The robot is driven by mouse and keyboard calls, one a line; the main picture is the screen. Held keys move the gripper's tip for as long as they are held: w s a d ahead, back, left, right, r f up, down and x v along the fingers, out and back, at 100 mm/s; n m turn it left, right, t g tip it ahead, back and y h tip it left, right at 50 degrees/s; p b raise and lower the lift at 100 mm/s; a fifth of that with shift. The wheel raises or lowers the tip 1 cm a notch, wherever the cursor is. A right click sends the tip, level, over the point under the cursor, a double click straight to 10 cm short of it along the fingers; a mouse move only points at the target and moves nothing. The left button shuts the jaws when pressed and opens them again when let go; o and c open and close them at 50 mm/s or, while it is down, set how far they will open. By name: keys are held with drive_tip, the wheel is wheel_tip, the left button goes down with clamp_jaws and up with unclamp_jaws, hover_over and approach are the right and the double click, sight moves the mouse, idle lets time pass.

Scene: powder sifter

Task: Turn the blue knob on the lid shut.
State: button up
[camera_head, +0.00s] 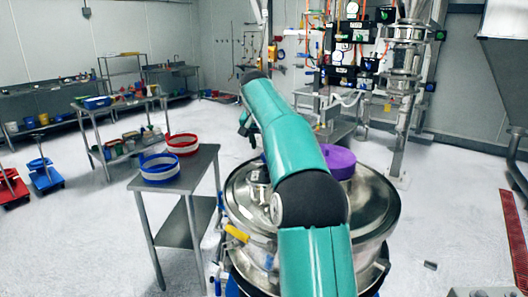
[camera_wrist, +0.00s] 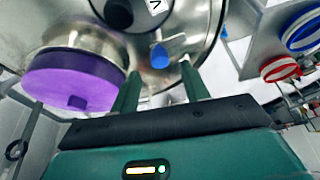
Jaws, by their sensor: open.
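The blue knob (camera_wrist: 160,56) sits on the steel lid (camera_wrist: 205,22) in the wrist view, with a small metal lever beside it. My gripper (camera_wrist: 157,78) has its two green fingers apart, pointing at the lid. The knob shows between and just beyond the fingertips; nothing is held. In the head view the round steel vessel (camera_head: 380,205) stands below my teal arm, which hides much of the lid, the knob and the gripper.
A purple cap (camera_head: 338,161) stands on the lid; it also shows left of the fingers in the wrist view (camera_wrist: 75,80). A steel side table (camera_head: 185,178) left of the vessel holds a blue-and-white bowl (camera_head: 160,168) and a red-and-white bowl (camera_head: 183,144).

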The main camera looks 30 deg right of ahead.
drive_tip(key=shift+x, duration=1.95)
drive_tip(key=shift+c, duration=0.3)
drive_tip(key=c, duration=0.9)
drive_tip(key=shift+c, duration=0.2)
